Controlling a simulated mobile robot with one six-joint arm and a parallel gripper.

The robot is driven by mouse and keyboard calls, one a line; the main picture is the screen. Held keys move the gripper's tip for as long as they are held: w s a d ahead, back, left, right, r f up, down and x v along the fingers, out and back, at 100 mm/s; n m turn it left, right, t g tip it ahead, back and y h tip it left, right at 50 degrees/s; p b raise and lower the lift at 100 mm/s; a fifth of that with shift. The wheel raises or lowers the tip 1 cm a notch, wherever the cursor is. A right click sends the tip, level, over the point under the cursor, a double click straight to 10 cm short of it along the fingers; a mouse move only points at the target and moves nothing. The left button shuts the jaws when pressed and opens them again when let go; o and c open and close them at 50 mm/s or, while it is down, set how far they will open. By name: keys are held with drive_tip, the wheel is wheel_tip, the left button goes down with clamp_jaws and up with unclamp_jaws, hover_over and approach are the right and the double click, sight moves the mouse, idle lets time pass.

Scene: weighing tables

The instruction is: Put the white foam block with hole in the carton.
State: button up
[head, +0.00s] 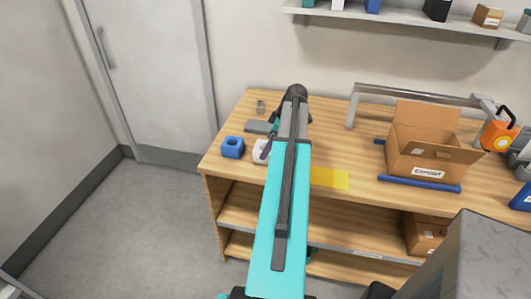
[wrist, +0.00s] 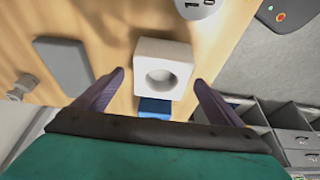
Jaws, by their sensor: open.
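The white foam block with hole (wrist: 150,52) lies on the wooden table, its round hole facing the wrist camera. In the head view the white block (head: 258,154) shows only partly beside my arm, which hides the rest. My gripper (wrist: 159,79) is open, with a dark purple finger on each side of the block in the picture. Gaps show between the fingers and the block; I cannot tell whether the fingertips reach down to its height. The open carton (head: 405,161) stands on the right part of the table, flaps up, with an EXPORT label.
A blue block (head: 232,148) lies close to the white one, also in the wrist view (wrist: 154,109). A grey plate (wrist: 63,62) and a small metal piece (wrist: 19,88) lie nearby. A yellow patch (head: 330,178) marks the table. A metal rail (head: 410,93) stands behind the carton.

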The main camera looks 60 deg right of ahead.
drive_tip(key=shift+p+x, duration=0.7)
drive_tip(key=shift+x, duration=1.15)
drive_tip(key=shift+s+a, duration=0.1)
drive_tip(key=shift+s, duration=0.05)
drive_tip(key=c, duration=1.2)
drive_tip(key=shift+r, duration=0.15)
drive_tip(key=shift+r+b, duration=0.95)
drive_tip(key=shift+r, duration=0.5)
drive_tip(key=s+a+r+b, duration=0.1)
drive_tip(key=s+a+b, duration=0.3)
drive_tip(key=s+a, duration=0.5)
drive_tip(key=s, duration=0.4)
drive_tip(key=shift+a+r, duration=0.2)
drive_tip(key=shift+r, duration=0.15)
drive_tip(key=shift+w, duration=0.1)
